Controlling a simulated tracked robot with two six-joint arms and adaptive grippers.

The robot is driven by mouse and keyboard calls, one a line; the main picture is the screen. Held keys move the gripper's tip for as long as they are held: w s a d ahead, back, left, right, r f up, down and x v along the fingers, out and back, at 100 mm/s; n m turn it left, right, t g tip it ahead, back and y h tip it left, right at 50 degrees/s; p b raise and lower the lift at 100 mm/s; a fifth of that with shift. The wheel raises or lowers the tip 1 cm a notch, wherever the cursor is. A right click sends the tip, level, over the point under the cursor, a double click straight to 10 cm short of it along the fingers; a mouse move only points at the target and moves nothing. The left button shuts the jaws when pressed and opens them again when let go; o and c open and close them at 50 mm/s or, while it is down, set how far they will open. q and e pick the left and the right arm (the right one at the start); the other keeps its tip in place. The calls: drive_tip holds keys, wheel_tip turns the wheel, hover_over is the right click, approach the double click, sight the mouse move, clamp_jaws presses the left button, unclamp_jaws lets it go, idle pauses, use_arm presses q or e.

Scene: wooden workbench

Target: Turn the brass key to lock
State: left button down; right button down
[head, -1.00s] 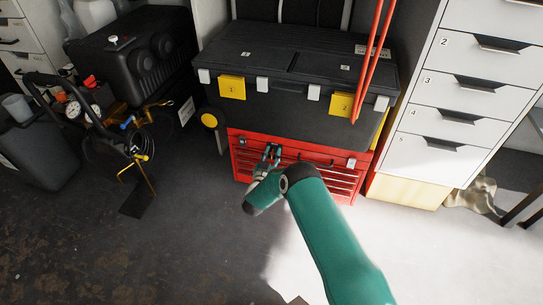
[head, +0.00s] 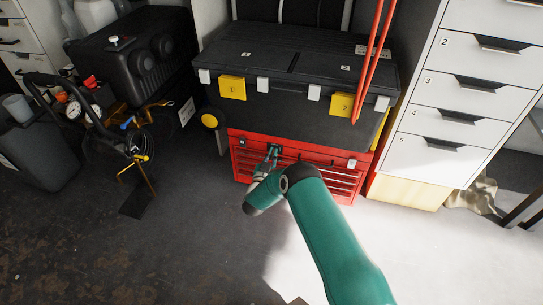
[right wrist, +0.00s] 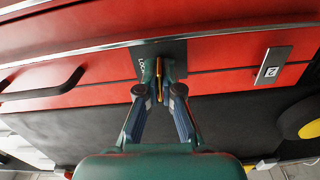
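The red tool chest (head: 240,160) stands on the floor under a big black toolbox. In the right wrist view its red front (right wrist: 225,55) carries a dark lock plate (right wrist: 178,50) with the word LOCK, partly hidden by my fingers. A thin brass key (right wrist: 159,82) shows as a narrow upright strip between the fingertips. My right gripper (head: 272,151) reaches the top left part of the chest front. In the right wrist view its fingers (right wrist: 160,82) are closed together on the key from both sides. My left gripper is not in view.
The black toolbox (head: 290,95) with yellow tags overhangs the chest front. White drawers (head: 445,120) stand right, a compressor (head: 130,55) left. The floor in front is open.

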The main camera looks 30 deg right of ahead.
drive_tip(key=m+b, duration=0.1)
drive_tip(key=m, duration=0.3)
drive_tip(key=shift+d, duration=0.2)
drive_tip(key=m, duration=0.4)
drive_tip(key=m+b, duration=0.1)
drive_tip(key=m, duration=0.8)
drive_tip(key=shift+s+d+f+b, duration=0.15)
drive_tip(key=shift+s+d+b, duration=0.1)
drive_tip(key=shift+b, duration=0.1)
drive_tip(key=c, duration=1.4)
unclamp_jaws()
drive_tip(key=shift+a, duration=0.1)
drive_tip(key=shift+o, duration=0.2)
drive_tip(key=shift+w+a, duration=0.1)
